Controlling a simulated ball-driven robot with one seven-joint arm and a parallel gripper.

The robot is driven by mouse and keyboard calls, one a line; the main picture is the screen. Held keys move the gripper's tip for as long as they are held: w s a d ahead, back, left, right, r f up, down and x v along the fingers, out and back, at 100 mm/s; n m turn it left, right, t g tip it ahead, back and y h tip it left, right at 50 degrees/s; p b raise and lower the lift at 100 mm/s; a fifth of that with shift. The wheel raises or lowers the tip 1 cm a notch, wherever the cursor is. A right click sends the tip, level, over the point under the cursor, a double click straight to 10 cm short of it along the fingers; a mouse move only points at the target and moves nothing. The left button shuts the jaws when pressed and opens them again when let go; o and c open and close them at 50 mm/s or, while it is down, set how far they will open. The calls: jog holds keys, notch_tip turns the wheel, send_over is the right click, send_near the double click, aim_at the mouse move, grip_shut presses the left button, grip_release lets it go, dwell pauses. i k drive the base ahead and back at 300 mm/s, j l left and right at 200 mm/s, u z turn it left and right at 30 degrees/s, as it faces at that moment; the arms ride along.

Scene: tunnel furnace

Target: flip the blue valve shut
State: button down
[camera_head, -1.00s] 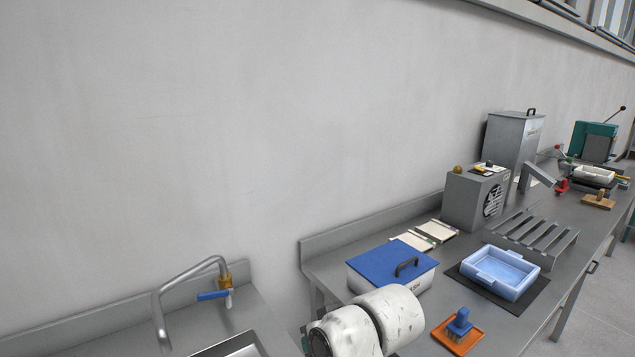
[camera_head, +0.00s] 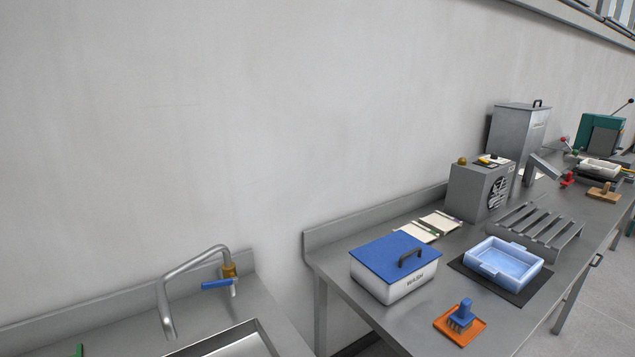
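The blue valve (camera_head: 216,284) is a small blue lever on the brass fitting (camera_head: 229,270) of a bent grey pipe tap (camera_head: 190,262). The tap stands at the lower left, at the back of a metal sink counter. The lever points left from the fitting, roughly level, and a short pale spout hangs beneath its right end. My gripper is not in view, and nothing is touching the lever.
The sink basin (camera_head: 225,340) lies below the tap, and a green object (camera_head: 78,350) shows at the bottom left edge. To the right, a bench holds a blue-lidded WASH box (camera_head: 395,290), a light-blue tray (camera_head: 505,263) and a grey fan box (camera_head: 480,190). A gap separates the counters.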

aim_at(208, 284)
jog(key=k+u, duration=0.1)
jog(key=u, duration=0.25)
jog(key=k+l+u, duration=0.1)
jog(key=u, duration=0.25)
